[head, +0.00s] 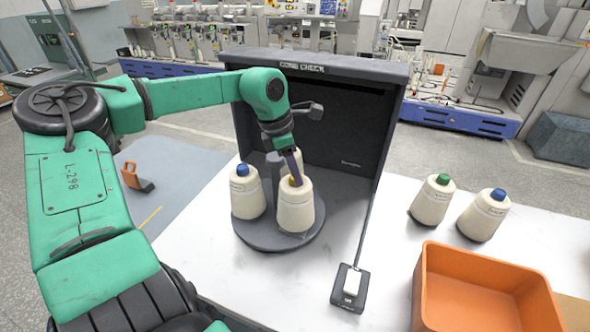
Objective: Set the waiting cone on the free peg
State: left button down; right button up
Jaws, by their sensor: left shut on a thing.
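My left gripper (293,172) reaches down from above and is shut on the yellow-tipped cream cone (295,208). That cone is upright over the front right of the round dark grey tray (260,241); its base looks at or close to the tray surface, and any peg under it is hidden. A blue-tipped cone (246,195) stands upright at the tray's left. No bare peg can be made out. My right gripper is out of view.
A dark booth (345,125) walls the tray's back and right. A green-tipped cone (432,202) and a blue-tipped cone (482,217) stand on the white table at right. An orange bin (484,265) and a small switch box (350,289) are in front.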

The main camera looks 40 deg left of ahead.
pick_arm(q)
jog(key=shift+f+b, duration=0.65)
jog(key=shift+f, duration=0.15)
jog(key=shift+c, duration=1.9)
grip_release()
jog(key=b+v, duration=0.2)
jog(key=v, duration=1.2)
jog(key=shift+r, duration=0.35)
